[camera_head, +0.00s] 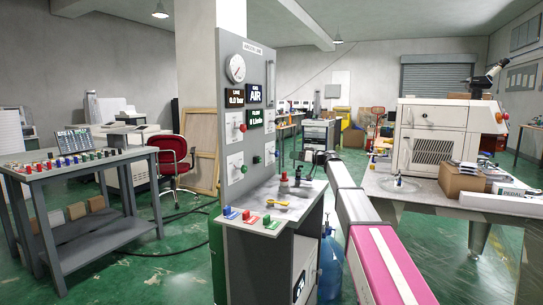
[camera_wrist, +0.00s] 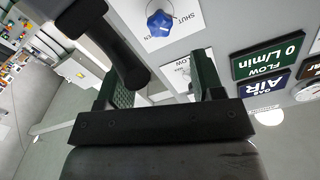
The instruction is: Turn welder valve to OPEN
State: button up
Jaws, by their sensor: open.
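In the wrist view, a blue knob (camera_wrist: 159,23) sits on a white plate lettered SHUT and, partly readable, OPEN. Its exact pointing is too small to tell, and I cannot tell whether it is the welder valve. My gripper (camera_wrist: 158,75) is open, its two green-lined fingers apart with nothing held between them. The knob lies beyond the fingertips, not touched. Another white plate (camera_wrist: 176,70) shows partly between the fingers.
The panel has a round gauge (camera_head: 236,68) and displays, including FLOW 0 L/min (camera_wrist: 268,56). Below it, a grey cabinet top (camera_head: 262,213) holds coloured blocks and a yellow item. A dark rounded bar (camera_wrist: 115,48) is beside the left finger. A tool table (camera_head: 75,168) stands left.

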aim_at(278, 154)
jog(key=x, duration=1)
jog(key=shift+w+a, duration=0.15)
jog(key=shift+a, duration=0.1)
jog(key=c, duration=0.9)
